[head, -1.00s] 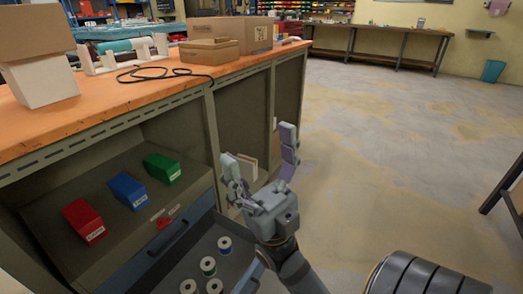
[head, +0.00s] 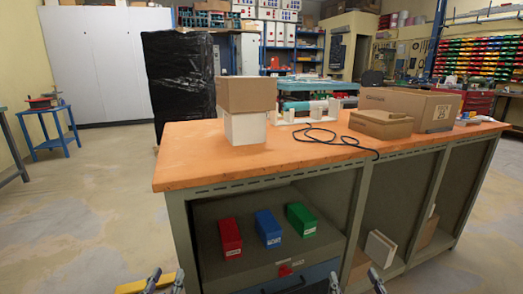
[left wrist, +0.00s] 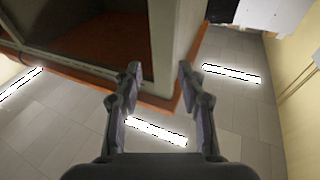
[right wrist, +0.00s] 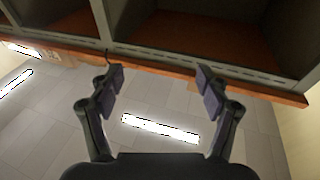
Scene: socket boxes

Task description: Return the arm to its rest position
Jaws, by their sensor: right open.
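My left gripper (head: 166,281) shows at the bottom edge of the head view, with only its fingertips in the picture. In the left wrist view its two fingers (left wrist: 159,85) stand apart with nothing between them. My right gripper (head: 354,284) also shows only its fingertips at the bottom edge of the head view, in front of the workbench. In the right wrist view its fingers (right wrist: 161,88) are wide apart and empty. Most of both arms is outside the head view.
The orange-topped workbench (head: 200,163) stands ahead. Red (head: 230,238), blue (head: 268,229) and green (head: 301,220) boxes sit on its inner shelf. Cartons (head: 247,93) and a black cable (head: 335,142) are on top.

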